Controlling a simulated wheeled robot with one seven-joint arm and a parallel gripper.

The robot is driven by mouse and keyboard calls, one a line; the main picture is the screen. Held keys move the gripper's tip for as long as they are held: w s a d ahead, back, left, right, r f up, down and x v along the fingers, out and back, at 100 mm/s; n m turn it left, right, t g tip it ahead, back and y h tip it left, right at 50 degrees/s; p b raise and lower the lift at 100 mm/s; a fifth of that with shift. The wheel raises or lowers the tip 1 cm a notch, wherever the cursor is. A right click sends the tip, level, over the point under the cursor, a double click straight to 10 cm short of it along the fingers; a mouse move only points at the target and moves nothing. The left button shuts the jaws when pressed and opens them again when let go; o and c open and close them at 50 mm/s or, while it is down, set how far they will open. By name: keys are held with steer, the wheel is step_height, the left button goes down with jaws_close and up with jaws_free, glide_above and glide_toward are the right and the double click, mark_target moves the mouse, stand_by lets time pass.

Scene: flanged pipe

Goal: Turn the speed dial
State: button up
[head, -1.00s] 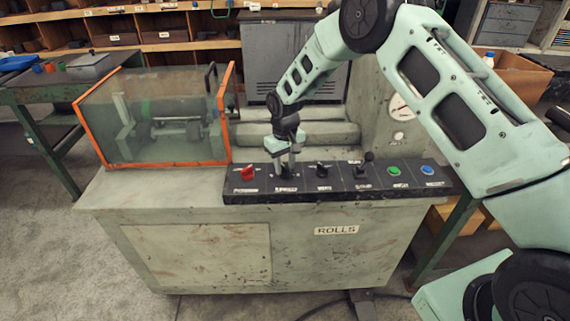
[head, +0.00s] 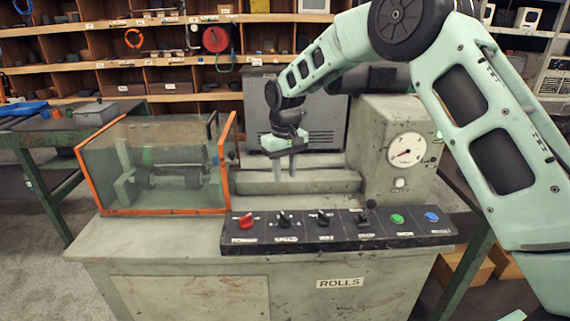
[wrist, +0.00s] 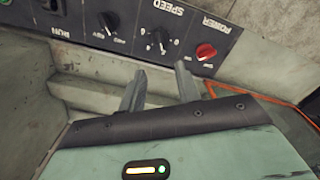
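The speed dial (head: 284,219) is a black pointer knob on the dark control panel, second from the left. It also shows in the wrist view (wrist: 160,40), under the word SPEED and ringed by numbers. My gripper (head: 285,176) is raised above and behind the panel, clear of the dial. Its two fingers stand apart with nothing between them; in the wrist view the open fingertips (wrist: 158,78) point toward the panel near the dial.
Beside the dial are the red power switch (head: 246,222), another black knob (head: 323,218), a lever (head: 367,212), and green (head: 397,219) and blue (head: 431,217) buttons. An orange-framed clear guard (head: 150,165) stands left. A round gauge (head: 406,150) is at right.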

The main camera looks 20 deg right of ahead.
steer(key=shift+r, duration=1.5)
